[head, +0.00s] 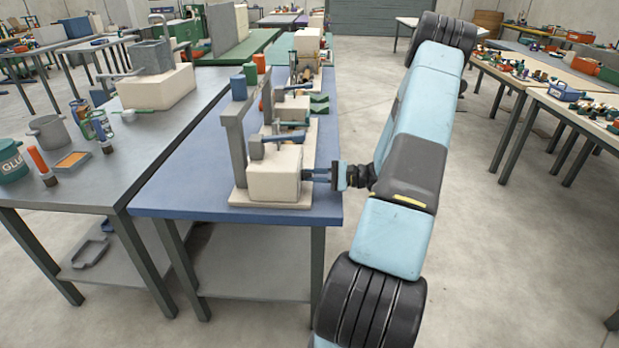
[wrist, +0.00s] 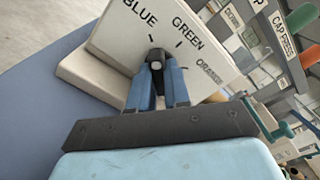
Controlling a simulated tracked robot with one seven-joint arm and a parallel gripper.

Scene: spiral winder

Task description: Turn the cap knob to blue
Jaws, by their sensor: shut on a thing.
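The cream machine block (head: 275,172) stands on a base plate on the blue table. In the wrist view its face (wrist: 115,45) carries the words BLUE, GREEN and ORANGE, with tick marks beneath. The dark cap knob (wrist: 156,56) sits below these words, with a pale round spot near its middle. My gripper (wrist: 157,78) is shut on the knob, one blue finger on each side. In the head view my gripper (head: 310,174) meets the block's right side, and the knob is hidden there. I cannot tell which word the knob points to.
A grey upright frame (head: 234,140) stands at the block's left. More fixtures stand behind on the blue table (head: 195,165). The floor right of my arm is clear.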

